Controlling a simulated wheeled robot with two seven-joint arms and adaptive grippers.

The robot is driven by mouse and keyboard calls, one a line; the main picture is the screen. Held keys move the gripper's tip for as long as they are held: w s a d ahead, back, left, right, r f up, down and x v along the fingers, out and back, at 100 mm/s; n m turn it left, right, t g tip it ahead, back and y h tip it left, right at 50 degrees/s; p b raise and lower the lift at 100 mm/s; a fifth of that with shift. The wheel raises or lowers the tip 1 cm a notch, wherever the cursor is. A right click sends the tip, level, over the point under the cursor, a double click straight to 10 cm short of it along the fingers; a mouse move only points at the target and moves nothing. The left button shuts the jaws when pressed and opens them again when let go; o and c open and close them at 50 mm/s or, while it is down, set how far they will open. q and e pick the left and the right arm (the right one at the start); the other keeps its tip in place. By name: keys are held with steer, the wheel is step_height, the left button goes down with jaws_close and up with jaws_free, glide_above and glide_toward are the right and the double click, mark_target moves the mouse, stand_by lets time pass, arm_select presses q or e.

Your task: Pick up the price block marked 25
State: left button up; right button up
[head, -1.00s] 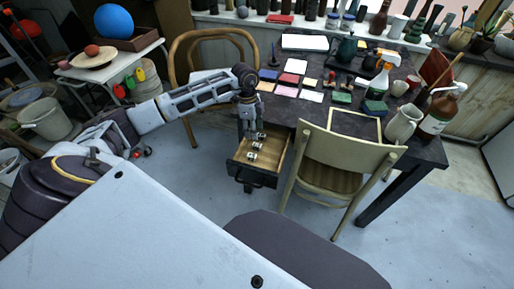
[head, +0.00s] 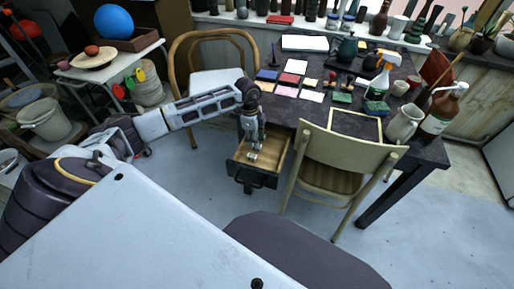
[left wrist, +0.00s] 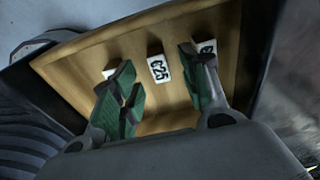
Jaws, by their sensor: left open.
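The price block marked 25 (left wrist: 158,69) is a small white block with black figures, standing in the open drawer (head: 277,166). In the left wrist view it shows between and beyond the green-padded fingertips of my left gripper (left wrist: 158,85). The gripper is open and empty, and I see no contact with the block. Another white block (left wrist: 208,46) shows partly behind the right finger, and a further one (left wrist: 109,73) is mostly hidden behind the left finger. In the head view my left gripper (head: 253,155) points down into the drawer and covers most of the blocks.
The drawer's wooden walls lie close around the gripper. The dark table (head: 420,148) above carries cards, sponges, a spray bottle (head: 378,80) and jugs. A pale wooden chair (head: 345,155) stands just right of the drawer, and another chair (head: 210,75) stands behind my left arm.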

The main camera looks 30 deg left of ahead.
arm_select(q)
steer(key=f, duration=0.3)
steer(key=shift+d+f+b, duration=0.2)
steer(key=shift+d+b, duration=0.1)
steer(key=shift+f, duration=0.15)
arm_select(e)
steer(key=r, duration=0.2)
steer(key=a+r, duration=0.1)
steer(key=shift+w, duration=0.35)
arm_select(q)
steer(key=c, duration=0.8)
